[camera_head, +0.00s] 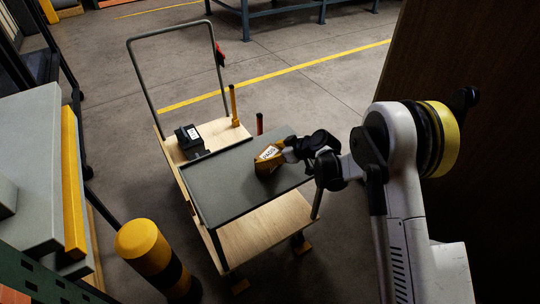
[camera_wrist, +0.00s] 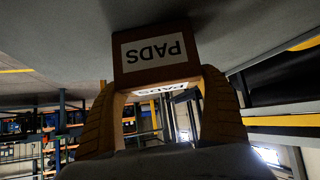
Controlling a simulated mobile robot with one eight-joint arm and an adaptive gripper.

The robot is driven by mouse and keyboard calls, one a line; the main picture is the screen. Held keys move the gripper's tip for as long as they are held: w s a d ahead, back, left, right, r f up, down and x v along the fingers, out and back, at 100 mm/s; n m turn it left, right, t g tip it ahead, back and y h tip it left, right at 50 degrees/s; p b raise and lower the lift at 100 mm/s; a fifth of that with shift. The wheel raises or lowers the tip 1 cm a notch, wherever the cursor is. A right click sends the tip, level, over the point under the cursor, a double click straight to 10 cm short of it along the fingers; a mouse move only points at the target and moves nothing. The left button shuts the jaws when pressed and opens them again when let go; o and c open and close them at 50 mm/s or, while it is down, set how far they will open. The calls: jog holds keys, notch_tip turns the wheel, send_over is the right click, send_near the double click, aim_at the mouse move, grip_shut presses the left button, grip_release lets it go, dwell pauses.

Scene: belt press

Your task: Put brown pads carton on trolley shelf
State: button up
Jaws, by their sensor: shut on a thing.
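The brown pads carton (camera_head: 267,162) is at the grey upper shelf (camera_head: 222,188) of the trolley, right of its middle in the head view. It looks tilted there, with a white label. In the wrist view the carton (camera_wrist: 155,70) shows its PADS label upside down, close to a grey surface. My gripper (camera_head: 285,152) is shut on the carton, coming from the right; its two fingers (camera_wrist: 155,108) lie along the carton's sides in the wrist view. I cannot tell whether the carton touches the shelf.
A black box (camera_head: 188,137) with a white label sits on the trolley's wooden deck behind the grey shelf. A yellow-black bollard (camera_head: 150,252) stands front left, beside a grey table (camera_head: 28,170).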

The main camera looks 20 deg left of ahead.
jog(key=o, duration=1.1)
jog(key=shift+r, duration=0.2)
jog(key=p+v, duration=0.3)
jog(key=v, duration=0.9)
jog(key=shift+p, duration=0.4)
jog(key=s+d+r+m+t+h, duration=0.1)
jog(key=s+d+r+m+h, duration=0.2)
jog(key=d+r, duration=0.55)
jog(key=s+d+r+m+t+h, duration=0.1)
jog(key=s+d+r+m+h, duration=0.1)
jog(key=s+d+r+m, duration=0.45)
jog(key=s+d+r+m+t+h, duration=0.1)
jog(key=s+d+r+m+h, duration=0.1)
jog(key=s+d, duration=0.6)
jog(key=s+d+r+m+t+h, duration=0.1)
jog(key=s+d+r+m+h, duration=0.1)
jog(key=s+d, duration=0.7)
jog(key=shift+s+r+m+h, duration=0.4)
jog(key=shift+s+r+m, duration=0.1)
jog(key=shift+r, duration=0.4)
